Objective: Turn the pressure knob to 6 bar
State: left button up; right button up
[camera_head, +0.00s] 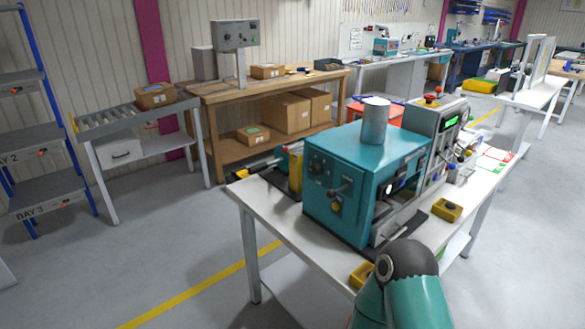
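A teal machine (385,165) stands on the near white table, with a dark control panel (332,190) on its left-facing side. The panel carries a dark knob (315,168), a lever-like handle (341,188) and a yellow part (337,206). I cannot tell which of these, if any, is the pressure knob, and no bar scale is readable. A teal arm link of mine with a dark joint (407,259) rises at the bottom, in front of the table. Neither of my grippers shows.
The white table (262,205) also holds a grey unit with a green display (451,122) and yellow blocks (447,210). A grey metal cylinder (376,122) stands on the teal machine. A wooden bench (205,98) stands behind. Floor at left is clear (170,250).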

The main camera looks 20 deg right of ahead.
aim_at(317, 169)
jog(key=u, duration=0.25)
jog(key=i, duration=0.95)
jog(key=z, duration=0.4)
